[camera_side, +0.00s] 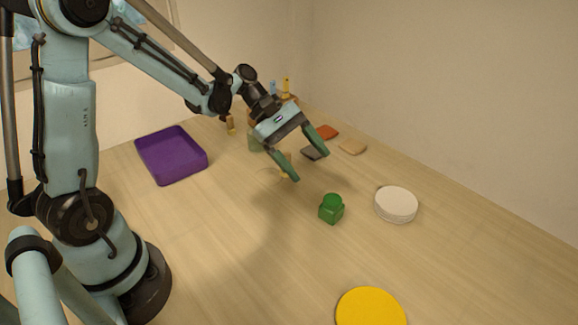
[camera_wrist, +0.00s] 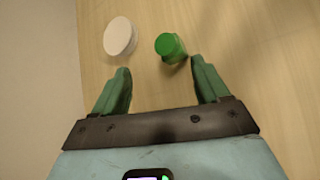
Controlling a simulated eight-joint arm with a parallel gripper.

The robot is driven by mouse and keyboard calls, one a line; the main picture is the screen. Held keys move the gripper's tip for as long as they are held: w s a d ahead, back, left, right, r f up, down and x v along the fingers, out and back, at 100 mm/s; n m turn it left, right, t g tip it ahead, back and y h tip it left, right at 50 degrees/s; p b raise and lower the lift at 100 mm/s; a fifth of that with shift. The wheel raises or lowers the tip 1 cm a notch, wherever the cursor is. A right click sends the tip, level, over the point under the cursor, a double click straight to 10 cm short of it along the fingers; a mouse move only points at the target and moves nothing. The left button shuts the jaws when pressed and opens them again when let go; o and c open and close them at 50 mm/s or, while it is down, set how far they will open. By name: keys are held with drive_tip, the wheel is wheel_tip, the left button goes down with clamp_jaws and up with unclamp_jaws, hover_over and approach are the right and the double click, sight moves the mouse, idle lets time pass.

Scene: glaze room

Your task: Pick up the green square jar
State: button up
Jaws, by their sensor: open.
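The green square jar (camera_side: 331,211) stands upright on the wooden table, with a rounded green top. In the wrist view the green jar (camera_wrist: 171,47) lies beyond the fingertips, nearer the right finger. My gripper (camera_side: 307,167) is open and empty, above the table. In the side view it is up and to the left of the jar, apart from it. Both green fingers show in the wrist view, with my gripper (camera_wrist: 160,78) spread wide. Nothing hides the jar in the side view.
A white round stack (camera_side: 396,204) stands right of the jar; it also shows in the wrist view (camera_wrist: 120,37). A yellow disc (camera_side: 371,307) lies at the front. A purple tray (camera_side: 147,155) is at the left. Orange (camera_side: 327,132) and tan (camera_side: 352,147) tiles lie behind.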

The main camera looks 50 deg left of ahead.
sight(330, 199)
drive_tip(key=f+n+h, duration=0.1)
drive_tip(key=w+a+f+n+h, duration=0.1)
drive_tip(key=n+h, duration=0.1)
drive_tip(key=shift+a+f, duration=0.2)
drive_tip(key=shift+f, duration=0.05)
drive_tip(key=shift+a+f+n+g+h, duration=0.15)
drive_tip(key=shift+f+n+g+h, duration=0.25)
drive_tip(key=shift+f+n+h, duration=0.1)
drive_tip(key=x, duration=0.6)
drive_tip(key=shift+d+f, duration=0.1)
drive_tip(key=shift+d, duration=0.15)
drive_tip(key=shift+s+x, duration=0.15)
drive_tip(key=shift+x, duration=1.2)
drive_tip(key=shift+s+x, duration=0.2)
drive_tip(key=shift+x, duration=1.15)
drive_tip(key=shift+f, duration=0.15)
drive_tip(key=c, duration=1.2)
